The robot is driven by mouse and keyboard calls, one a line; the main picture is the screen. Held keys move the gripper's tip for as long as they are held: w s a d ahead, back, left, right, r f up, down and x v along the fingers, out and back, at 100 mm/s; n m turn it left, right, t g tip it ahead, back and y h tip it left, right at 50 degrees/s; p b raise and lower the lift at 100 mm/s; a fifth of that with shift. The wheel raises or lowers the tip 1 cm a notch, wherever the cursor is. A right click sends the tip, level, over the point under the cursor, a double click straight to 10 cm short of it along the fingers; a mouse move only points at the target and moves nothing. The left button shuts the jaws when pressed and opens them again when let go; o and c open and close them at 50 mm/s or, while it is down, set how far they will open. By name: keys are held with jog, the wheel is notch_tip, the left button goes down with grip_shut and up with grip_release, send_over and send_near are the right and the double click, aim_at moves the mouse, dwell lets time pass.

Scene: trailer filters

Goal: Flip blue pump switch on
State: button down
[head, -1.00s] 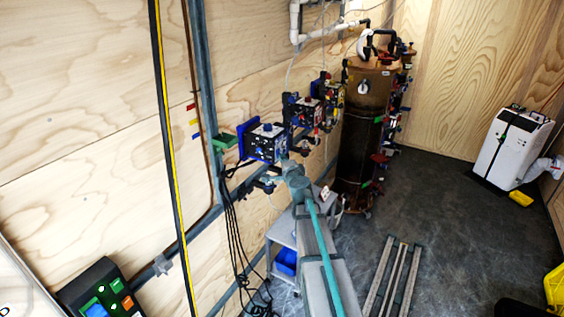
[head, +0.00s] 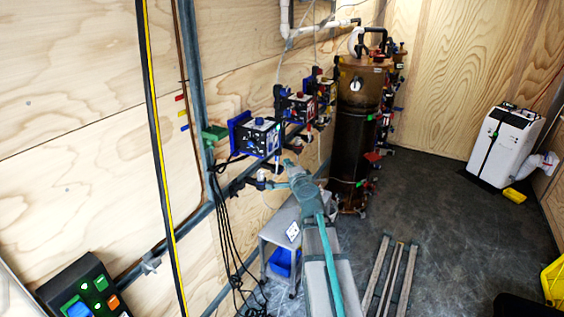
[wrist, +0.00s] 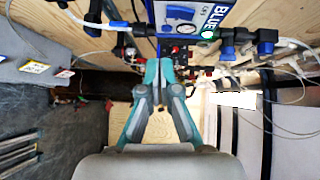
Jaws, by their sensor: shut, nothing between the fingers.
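The blue pump (head: 258,138) is a box with a blue back plate and a pale front panel, mounted on the left wall. In the wrist view, part of its housing with the word BLUE (wrist: 213,17) shows at the top. A small green-ringed round part (wrist: 207,33) sits below that word. I cannot clearly make out the switch in either view. My gripper (wrist: 159,64) is shut and empty, its fingertips together below the blue housing in the picture. In the head view my gripper (head: 289,164) is just below and right of the blue pump, apparently apart from it.
More pumps (head: 297,107) hang further along the wall. A tall brown tank (head: 358,130) stands behind them. Black cables (head: 226,215) hang below the blue pump. A grey cart (head: 276,238) stands under my arm. Metal rails (head: 392,275) lie on the otherwise open floor.

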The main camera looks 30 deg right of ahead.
jog(key=shift+f+b+v, duration=0.2)
jog(key=shift+b+v, duration=0.05)
jog(key=shift+v, duration=1.1)
jog(key=shift+f+b+v, duration=0.2)
jog(key=shift+b+v, duration=0.05)
jog(key=shift+v, duration=1.15)
jog(key=s+a+f+n+g+y, duration=0.2)
jog(key=s+a+f+n+g, duration=0.25)
jog(key=f, duration=0.65)
jog(key=s+a+f+n+g+y, duration=0.2)
jog(key=s+a+f+n+g, duration=0.3)
jog(key=f, duration=0.7)
jog(key=s+a+f+n+g+y, duration=0.25)
jog(key=a+f, duration=0.45)
jog(key=f, duration=0.4)
jog(key=s+a+f+n+g+h, duration=0.1)
jog(key=s+a+f+n+g, duration=0.1)
jog(key=s+f, duration=0.5)
jog(key=s+a+f+n+g+h, duration=0.1)
jog(key=s+a+f+n+g, duration=0.2)
jog(key=s, duration=1.5)
jog(key=s+a+f+n+g+h, duration=0.1)
jog(key=s+a+f+g, duration=0.3)
jog(key=s+f, duration=0.8)
jog(key=n+g, duration=0.1)
jog(key=g, duration=0.1)
jog(key=shift+s+a+n+g, duration=0.2)
jog(key=shift+n+g, duration=0.1)
jog(key=shift+g, duration=0.1)
